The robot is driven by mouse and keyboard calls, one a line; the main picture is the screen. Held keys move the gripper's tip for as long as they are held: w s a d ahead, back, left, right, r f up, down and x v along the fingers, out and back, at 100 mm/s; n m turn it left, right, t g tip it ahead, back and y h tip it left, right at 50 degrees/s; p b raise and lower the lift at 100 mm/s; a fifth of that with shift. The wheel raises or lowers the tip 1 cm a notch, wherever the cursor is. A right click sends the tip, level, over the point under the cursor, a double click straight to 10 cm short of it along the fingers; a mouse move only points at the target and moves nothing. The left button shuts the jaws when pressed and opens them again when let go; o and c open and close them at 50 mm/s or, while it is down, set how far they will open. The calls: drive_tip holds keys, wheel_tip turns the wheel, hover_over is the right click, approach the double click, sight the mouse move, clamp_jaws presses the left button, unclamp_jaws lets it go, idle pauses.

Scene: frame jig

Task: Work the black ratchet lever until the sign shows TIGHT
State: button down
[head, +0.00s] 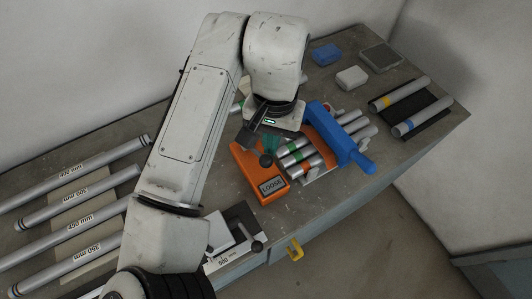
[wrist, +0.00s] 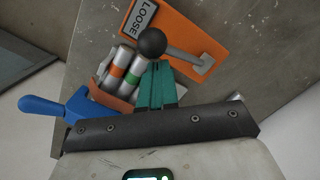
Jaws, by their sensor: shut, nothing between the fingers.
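The orange ratchet unit (head: 248,172) sits on the bench, and its sign (head: 271,185) reads LOOSE. The sign (wrist: 141,17) also reads LOOSE in the wrist view. The lever's black ball knob (head: 266,160) stands over the orange base; in the wrist view the knob (wrist: 152,42) tops a grey arm (wrist: 185,55) running to the right. My gripper (head: 270,144) has teal fingers, which show shut and empty in the wrist view (wrist: 156,68). The fingertips are right by the knob; I cannot tell whether they touch it.
A blue clamp (head: 335,135) with a handle stands right of the unit over several silver tubes (head: 300,157) with coloured bands. Long labelled tubes (head: 75,190) lie at left. Blue (head: 326,54) and white (head: 351,77) blocks and a black tray (head: 418,110) are at the back right.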

drive_tip(key=shift+w, duration=0.1)
drive_tip(key=shift+r, duration=0.1)
wheel_tip(320, 180, up, 11)
drive_tip(key=w, duration=0.1)
drive_tip(key=shift+d+f, duration=0.15)
drive_tip(key=shift+f, duration=0.05)
idle(1.1)
